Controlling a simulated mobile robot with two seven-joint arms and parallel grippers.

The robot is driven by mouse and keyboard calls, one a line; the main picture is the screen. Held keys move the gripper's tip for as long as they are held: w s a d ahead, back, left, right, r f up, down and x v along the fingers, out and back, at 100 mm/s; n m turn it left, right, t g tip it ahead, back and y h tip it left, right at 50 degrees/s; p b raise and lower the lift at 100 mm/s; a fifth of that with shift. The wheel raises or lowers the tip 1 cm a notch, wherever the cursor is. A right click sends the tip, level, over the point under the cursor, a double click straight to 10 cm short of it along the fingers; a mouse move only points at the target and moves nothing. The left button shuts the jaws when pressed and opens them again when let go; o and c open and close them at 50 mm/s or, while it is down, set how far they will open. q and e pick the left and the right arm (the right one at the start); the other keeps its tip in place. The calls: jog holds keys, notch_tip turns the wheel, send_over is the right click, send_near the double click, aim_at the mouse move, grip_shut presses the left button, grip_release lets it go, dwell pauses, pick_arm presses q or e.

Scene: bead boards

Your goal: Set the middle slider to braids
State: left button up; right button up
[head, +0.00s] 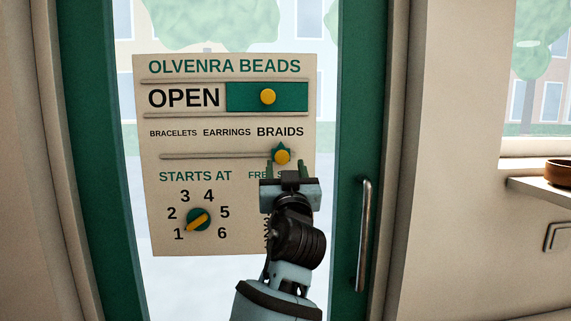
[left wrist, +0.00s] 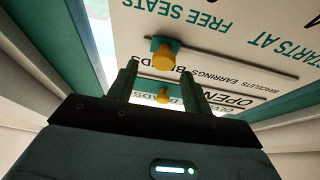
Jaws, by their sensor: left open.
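A cream sign board (head: 222,240) hangs on a glass door. Its middle slider is a yellow knob with a green pointer (head: 282,156), at the right end of its groove (head: 205,156), just under the word BRAIDS (head: 280,132). BRAIDS is printed larger than BRACELETS and EARRINGS. My left gripper (head: 288,168) is open and empty, its fingertips just below the knob in the head view. In the left wrist view the knob (left wrist: 163,57) shows beyond the open fingers (left wrist: 160,85); no touch can be made out. My arm hides part of the FREE SEATS section. My right gripper is not in view.
Above is the OPEN slider with a yellow knob (head: 268,97) on a green plate. At lower left is the STARTS AT dial (head: 198,220), its yellow bar toward 1. A metal door handle (head: 364,235) stands to the right. A brown bowl (head: 558,172) sits on a ledge.

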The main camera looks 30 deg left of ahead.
pick_arm(q)
jog(key=shift+v, duration=1.2)
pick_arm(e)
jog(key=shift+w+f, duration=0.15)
